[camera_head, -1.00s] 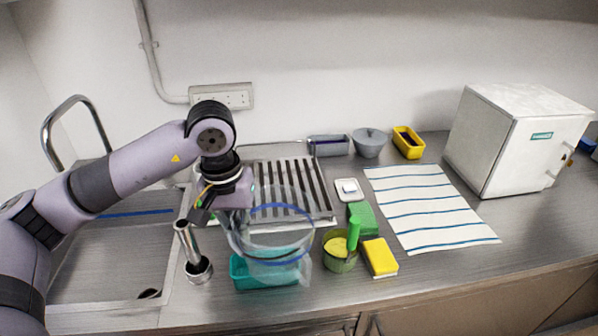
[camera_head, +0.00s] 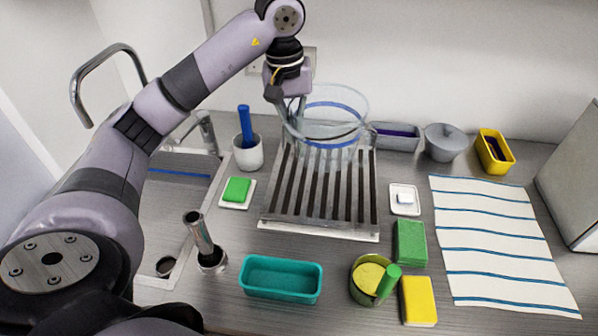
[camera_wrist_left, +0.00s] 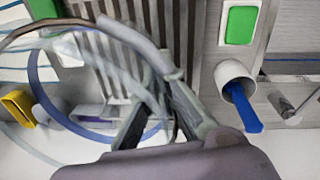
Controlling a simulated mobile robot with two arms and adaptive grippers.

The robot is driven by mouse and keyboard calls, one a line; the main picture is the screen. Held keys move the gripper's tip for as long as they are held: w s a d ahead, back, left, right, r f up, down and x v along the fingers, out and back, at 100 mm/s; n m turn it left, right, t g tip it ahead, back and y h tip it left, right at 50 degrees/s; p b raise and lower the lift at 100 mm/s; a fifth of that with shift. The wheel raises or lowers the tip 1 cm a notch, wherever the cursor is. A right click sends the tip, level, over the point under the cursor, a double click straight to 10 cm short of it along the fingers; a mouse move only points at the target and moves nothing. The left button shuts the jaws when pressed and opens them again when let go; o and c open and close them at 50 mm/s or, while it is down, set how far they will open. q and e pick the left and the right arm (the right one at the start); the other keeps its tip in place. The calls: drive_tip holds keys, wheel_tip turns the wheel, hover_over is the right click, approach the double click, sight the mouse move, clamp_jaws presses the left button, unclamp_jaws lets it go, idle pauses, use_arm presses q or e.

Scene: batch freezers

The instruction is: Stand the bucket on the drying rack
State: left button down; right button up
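The bucket (camera_head: 345,112) is clear, with blue bands, and appears upright at the back of the drying rack (camera_head: 290,222). Slats show through its lower part; I cannot tell whether its base touches them. My left gripper (camera_head: 291,118) is shut on the left side of the bucket near its rim. In the left wrist view, the gripper (camera_wrist_left: 165,112) closes on the clear wall, the bucket's blue band (camera_wrist_left: 42,92) curves at left, and the slatted rack (camera_wrist_left: 183,35) lies behind. My right gripper is not in view.
A white cup (camera_head: 248,155) with a blue-handled tool and a green sponge (camera_head: 237,189) stand left of the rack. A grey bin (camera_head: 397,140) is close right of the bucket. A teal tray (camera_head: 282,278) and green pot (camera_head: 366,290) stand in front.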

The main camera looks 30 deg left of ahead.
use_arm(q)
drive_tip(key=f+p, duration=0.1)
drive_tip(key=f, duration=0.5)
drive_tip(key=f+p, duration=0.1)
drive_tip(key=f, duration=0.6)
drive_tip(key=shift+w, duration=0.2)
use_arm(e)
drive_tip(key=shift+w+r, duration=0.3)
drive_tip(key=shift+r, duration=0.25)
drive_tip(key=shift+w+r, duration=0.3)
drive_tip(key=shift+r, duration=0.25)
use_arm(q)
drive_tip(key=shift+f, duration=0.1)
drive_tip(key=c, duration=1.8)
unclamp_jaws()
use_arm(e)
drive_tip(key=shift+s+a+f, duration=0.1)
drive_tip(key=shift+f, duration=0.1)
